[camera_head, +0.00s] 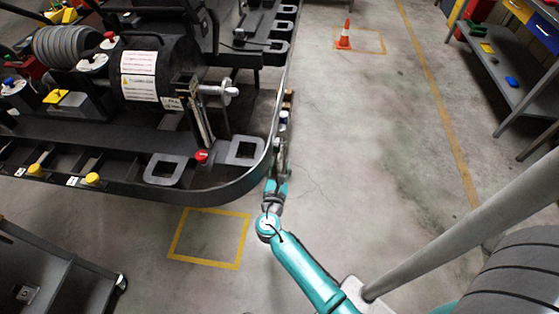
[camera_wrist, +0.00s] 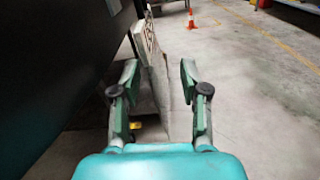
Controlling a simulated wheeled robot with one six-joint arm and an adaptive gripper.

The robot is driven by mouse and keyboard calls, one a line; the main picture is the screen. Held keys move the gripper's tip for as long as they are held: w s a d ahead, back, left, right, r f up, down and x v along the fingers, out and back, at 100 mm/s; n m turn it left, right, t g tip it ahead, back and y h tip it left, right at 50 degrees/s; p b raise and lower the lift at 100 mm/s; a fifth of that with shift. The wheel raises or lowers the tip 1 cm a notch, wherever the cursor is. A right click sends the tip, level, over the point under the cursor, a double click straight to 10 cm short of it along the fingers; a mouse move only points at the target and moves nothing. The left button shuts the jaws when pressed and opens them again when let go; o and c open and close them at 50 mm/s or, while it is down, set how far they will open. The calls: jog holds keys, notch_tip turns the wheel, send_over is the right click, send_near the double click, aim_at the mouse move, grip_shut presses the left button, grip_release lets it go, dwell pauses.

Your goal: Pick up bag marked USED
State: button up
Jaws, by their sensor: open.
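My gripper (camera_wrist: 160,80) is open in the wrist view, with one finger on each side and nothing clamped. Ahead, between and beyond the fingertips, is a pale upright thing with dark marks (camera_wrist: 147,40). It could be the bag, but I cannot read the word USED. A beige-grey face (camera_wrist: 157,92) extends down between the fingers; I cannot tell whether it belongs to the same thing. In the head view my gripper (camera_head: 281,148) is beside the kart's curved bumper, and only small tan and white bits show beyond it.
The black kart (camera_head: 110,190) is close on the left, its dark side (camera_wrist: 60,80) filling the wrist view's left. An orange cone (camera_head: 344,36) stands ahead on the floor. A shelf bench (camera_head: 515,85) is at the right. Open concrete floor lies between.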

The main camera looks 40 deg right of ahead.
jog(key=x, duration=0.5)
jog(key=shift+w+a, duration=0.1)
jog(key=shift+c, duration=0.3)
grip_shut()
